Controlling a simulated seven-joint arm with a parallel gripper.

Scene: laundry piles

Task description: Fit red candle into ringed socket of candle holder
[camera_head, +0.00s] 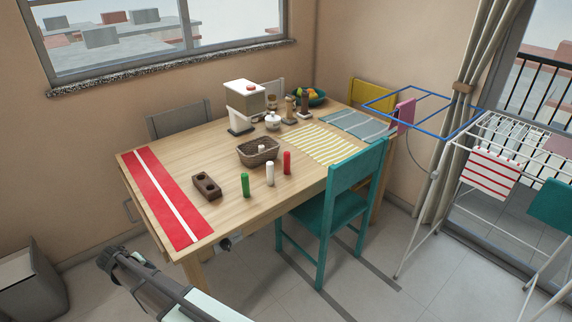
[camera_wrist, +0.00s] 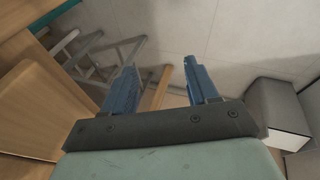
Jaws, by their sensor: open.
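The red candle (camera_head: 287,162) stands upright on the wooden table near its front edge, right of the white candle (camera_head: 270,173) and the green candle (camera_head: 245,184). The dark brown candle holder (camera_head: 207,185) lies left of the green candle. Openings show in its top; I cannot tell which one is ringed. My gripper (camera_wrist: 163,75) shows in the wrist view with its two blue fingers apart and nothing between them. The wrist view shows floor and furniture beyond the fingers, with no candle or holder in sight.
A wicker basket (camera_head: 258,151) stands behind the candles. A red runner (camera_head: 165,197) with a white stripe covers the table's left end. A yellow-striped mat (camera_head: 320,144) lies to the right. A teal chair (camera_head: 345,200) stands at the front. Bare tabletop surrounds the holder.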

